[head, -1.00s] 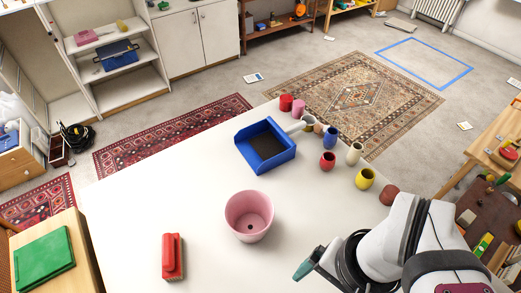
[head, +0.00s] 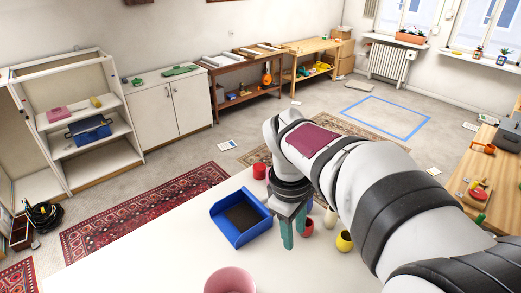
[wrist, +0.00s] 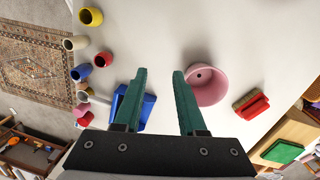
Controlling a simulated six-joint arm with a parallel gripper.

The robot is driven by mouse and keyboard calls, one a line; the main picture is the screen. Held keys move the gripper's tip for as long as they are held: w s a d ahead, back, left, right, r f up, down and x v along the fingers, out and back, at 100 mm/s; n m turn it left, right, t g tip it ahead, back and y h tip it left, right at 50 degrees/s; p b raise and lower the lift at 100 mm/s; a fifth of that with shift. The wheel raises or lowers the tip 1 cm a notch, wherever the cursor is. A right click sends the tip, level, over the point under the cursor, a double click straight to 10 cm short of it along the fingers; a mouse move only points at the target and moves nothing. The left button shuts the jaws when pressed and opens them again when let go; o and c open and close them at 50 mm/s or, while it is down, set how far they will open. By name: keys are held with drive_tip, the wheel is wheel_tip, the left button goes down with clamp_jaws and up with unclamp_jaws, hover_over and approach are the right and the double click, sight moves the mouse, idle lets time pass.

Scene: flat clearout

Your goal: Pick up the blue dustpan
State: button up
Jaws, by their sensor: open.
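The blue dustpan (head: 228,231) lies on the white table, its dark inside facing up. In the head view my gripper (head: 294,230) is above the table just right of the dustpan, with its teal fingers pointing down and apart. In the wrist view the dustpan (wrist: 149,108) shows partly behind the left finger of my gripper (wrist: 159,74). Nothing is between the fingers. I cannot tell how high they are above the table.
A pink pot (head: 230,281) stands on the table in front of the dustpan. A red cup (head: 306,226), a yellow cup (head: 344,241) and other small vessels stand close to the right. A red brush-like item (wrist: 251,104) lies beyond the pot.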

drive_tip(key=w+a+f+n+h, duration=0.1)
drive_tip(key=w+a+f+n, duration=0.25)
drive_tip(key=w+n, duration=0.35)
drive_tip(key=n+t+h, duration=0.1)
drive_tip(key=n+t, duration=0.1)
drive_tip(key=n, duration=0.6)
approach(265, 220)
drive_tip(key=x, duration=1)
drive_tip(key=shift+w+f, duration=0.1)
drive_tip(key=shift+f, duration=0.2)
clamp_jaws()
